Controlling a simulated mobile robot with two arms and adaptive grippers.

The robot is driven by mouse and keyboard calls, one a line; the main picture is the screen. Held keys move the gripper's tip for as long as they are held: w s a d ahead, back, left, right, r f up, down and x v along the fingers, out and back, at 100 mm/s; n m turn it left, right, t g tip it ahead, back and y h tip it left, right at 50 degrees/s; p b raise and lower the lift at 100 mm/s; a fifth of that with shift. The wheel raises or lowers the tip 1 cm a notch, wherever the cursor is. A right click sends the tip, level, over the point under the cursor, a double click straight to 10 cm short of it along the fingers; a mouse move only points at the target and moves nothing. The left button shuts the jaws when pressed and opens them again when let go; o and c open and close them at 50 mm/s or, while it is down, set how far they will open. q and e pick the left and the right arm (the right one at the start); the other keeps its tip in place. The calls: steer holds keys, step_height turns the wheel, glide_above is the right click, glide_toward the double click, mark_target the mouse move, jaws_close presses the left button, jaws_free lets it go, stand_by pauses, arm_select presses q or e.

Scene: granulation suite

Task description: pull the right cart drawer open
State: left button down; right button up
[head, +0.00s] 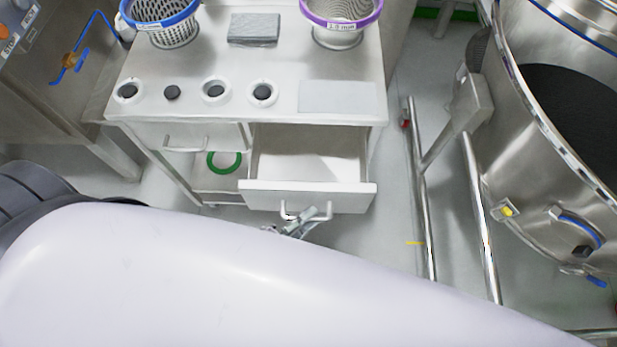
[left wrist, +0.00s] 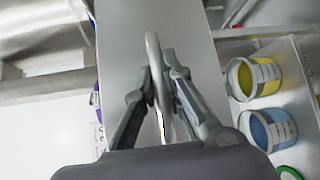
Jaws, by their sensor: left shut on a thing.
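The right cart drawer (head: 310,194) stands pulled out from the cart, and its empty white inside shows in the head view. Its bar handle (head: 328,212) is on the front face. My left gripper (head: 297,222) is at this handle, mostly hidden behind my own arm in the head view. In the left wrist view my left gripper (left wrist: 158,88) is shut on the handle (left wrist: 153,50), with one finger on each side of the bar. The drawer front (left wrist: 200,45) fills the middle of that view. My right gripper is not in view.
The cart top (head: 340,98) holds a blue-rimmed basket (head: 175,30), a purple-rimmed sieve (head: 340,20) and a grey pad (head: 254,28). The left drawer (head: 185,136) is closed. A steel vessel (head: 560,170) with tube rails stands right. Yellow (left wrist: 255,77) and blue (left wrist: 268,130) tubs show in the wrist view.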

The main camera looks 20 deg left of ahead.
arm_select(q)
steer(key=s+d, duration=0.2)
steer(key=s, duration=0.5)
steer(key=shift+s, duration=0.4)
steer(key=shift+d, duration=0.1)
steer(key=c, duration=1.7)
jaws_free()
steer(key=v, duration=1.2)
